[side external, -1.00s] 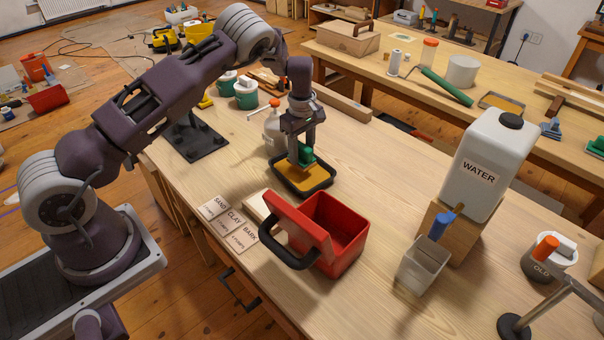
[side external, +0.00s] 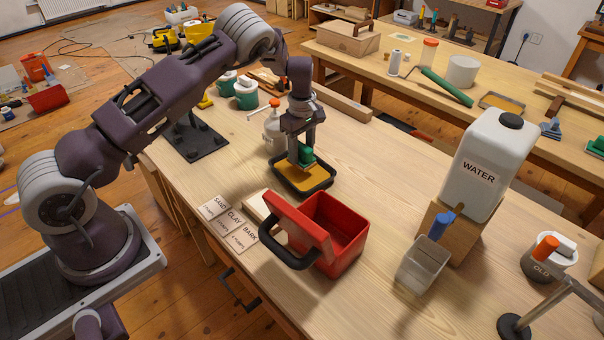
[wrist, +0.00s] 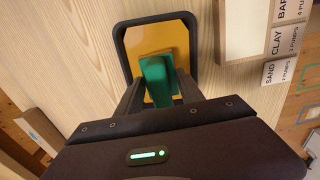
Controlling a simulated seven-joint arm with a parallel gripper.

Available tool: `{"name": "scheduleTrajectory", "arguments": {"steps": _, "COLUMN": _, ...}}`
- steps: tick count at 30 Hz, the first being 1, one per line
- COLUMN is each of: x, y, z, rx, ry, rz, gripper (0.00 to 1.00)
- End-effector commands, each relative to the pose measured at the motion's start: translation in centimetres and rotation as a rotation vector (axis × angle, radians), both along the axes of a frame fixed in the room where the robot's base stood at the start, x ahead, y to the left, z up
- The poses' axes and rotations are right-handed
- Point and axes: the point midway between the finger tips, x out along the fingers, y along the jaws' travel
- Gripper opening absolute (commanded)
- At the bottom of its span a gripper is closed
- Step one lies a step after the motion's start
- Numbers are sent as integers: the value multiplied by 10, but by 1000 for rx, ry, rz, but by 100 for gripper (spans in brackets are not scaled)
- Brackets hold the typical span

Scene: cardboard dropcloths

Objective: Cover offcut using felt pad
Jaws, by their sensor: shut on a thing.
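My gripper (side external: 302,152) is shut on the green grip of the felt pad (side external: 308,157). It holds the pad over the black-rimmed tray of ochre (side external: 322,184). In the wrist view the pad's green grip (wrist: 157,78) is between my fingers, and the tray (wrist: 120,48) is beneath it. The pad's underside is hidden, so I cannot tell for sure whether it touches the ochre. A pale flat board, seemingly the offcut (side external: 257,207), lies behind the red box and partly hidden by it. It also shows in the wrist view (wrist: 245,35).
An open red box (side external: 347,238) with a tilted lid stands in front of the tray. SAND, CLAY and BARK cards (side external: 232,222) lie beside the board. A white WATER jug (side external: 482,165) and a clear cup (side external: 420,268) are to the right. Bare bench separates tray and jug.

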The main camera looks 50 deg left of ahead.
Motion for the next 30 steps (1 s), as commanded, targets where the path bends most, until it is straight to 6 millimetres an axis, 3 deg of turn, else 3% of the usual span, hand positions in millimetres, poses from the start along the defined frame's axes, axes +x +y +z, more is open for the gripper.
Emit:
{"name": "scheduleTrajectory", "arguments": {"steps": 17, "x": 0, "y": 0, "z": 3, "rx": 0, "ry": -1, "rz": 0, "gripper": 0}}
{"name": "scheduleTrajectory", "arguments": {"steps": 27, "x": 1, "y": 0, "z": 48, "rx": 0, "ry": -3, "rz": 0, "gripper": 0}}
{"name": "scheduleTrajectory", "arguments": {"steps": 30, "x": 0, "y": 0, "z": 51, "rx": 0, "ry": 0, "rz": 0, "gripper": 0}}
